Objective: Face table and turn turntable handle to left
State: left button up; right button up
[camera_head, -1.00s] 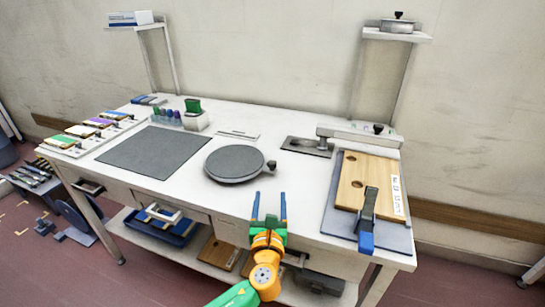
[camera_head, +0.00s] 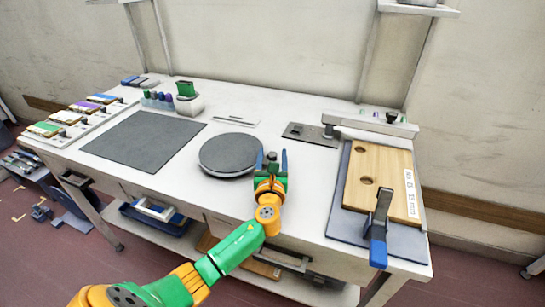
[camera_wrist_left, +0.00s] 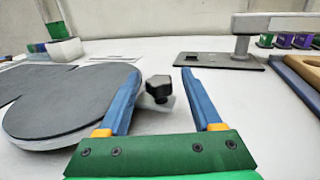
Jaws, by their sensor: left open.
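The turntable (camera_head: 229,155) is a round dark grey disc on the white table (camera_head: 300,180), near its middle. Its handle, a small black knob (camera_head: 272,157), sits at the disc's right edge. In the left wrist view the disc (camera_wrist_left: 60,100) lies to the left and the black knob (camera_wrist_left: 159,88) stands between my finger tips, a little beyond them. My left gripper (camera_head: 271,158) is open, with its two blue fingers pointing at the knob from the front. The wrist view shows the fingers (camera_wrist_left: 158,90) apart with nothing held. I cannot tell whether a finger touches the knob. My right gripper is not in view.
A grey mat (camera_head: 142,140) lies left of the turntable. A metal press with an arm (camera_head: 370,125) stands at the back right. A wooden board (camera_head: 380,185) with a blue-handled clamp (camera_head: 379,235) lies at the right. The table front near the gripper is clear.

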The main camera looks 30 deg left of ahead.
pick_arm(q)
jog(key=shift+r, duration=0.1)
jog(key=c, duration=0.3)
grip_shut()
jog(key=shift+s, duration=0.1)
dwell(0.9)
